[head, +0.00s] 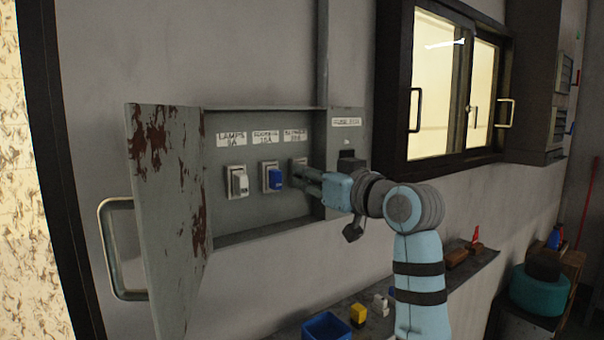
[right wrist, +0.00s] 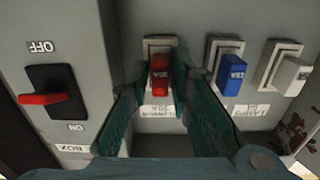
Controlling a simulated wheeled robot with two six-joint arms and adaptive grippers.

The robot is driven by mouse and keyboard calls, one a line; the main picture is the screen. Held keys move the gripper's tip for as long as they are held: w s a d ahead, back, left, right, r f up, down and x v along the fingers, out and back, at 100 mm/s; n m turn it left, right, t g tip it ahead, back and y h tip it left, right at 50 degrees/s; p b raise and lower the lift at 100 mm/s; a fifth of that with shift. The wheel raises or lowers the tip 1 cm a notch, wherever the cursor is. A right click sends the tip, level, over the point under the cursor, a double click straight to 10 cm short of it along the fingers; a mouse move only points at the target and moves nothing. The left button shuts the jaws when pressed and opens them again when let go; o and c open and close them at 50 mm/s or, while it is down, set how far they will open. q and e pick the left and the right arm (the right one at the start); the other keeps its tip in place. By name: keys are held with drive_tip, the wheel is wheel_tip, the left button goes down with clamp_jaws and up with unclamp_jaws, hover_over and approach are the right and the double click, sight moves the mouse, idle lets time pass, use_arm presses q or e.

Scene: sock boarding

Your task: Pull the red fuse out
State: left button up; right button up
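The red fuse (right wrist: 160,76) sits in its pale holder in the fuse box, at the end of the row. My right gripper (right wrist: 161,85) reaches it from the front, one finger on each side. The fingers look closed against its sides, with no clear gap. In the head view my right gripper (head: 299,177) covers the red fuse, and only its holder (head: 298,162) shows in part. My left gripper is not in view.
A blue fuse (head: 275,179) and a white fuse (head: 240,185) sit beside it. A red-handled switch (right wrist: 45,98) is on the other side. The rusty box door (head: 165,210) stands open at left. A blue bin (head: 327,327) and loose fuses lie on the shelf below.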

clamp_jaws()
drive_tip(key=shift+s+d, duration=0.15)
drive_tip(key=shift+s, duration=0.05)
drive_tip(key=shift+b+v, duration=0.95)
drive_tip(key=shift+v, duration=1.15)
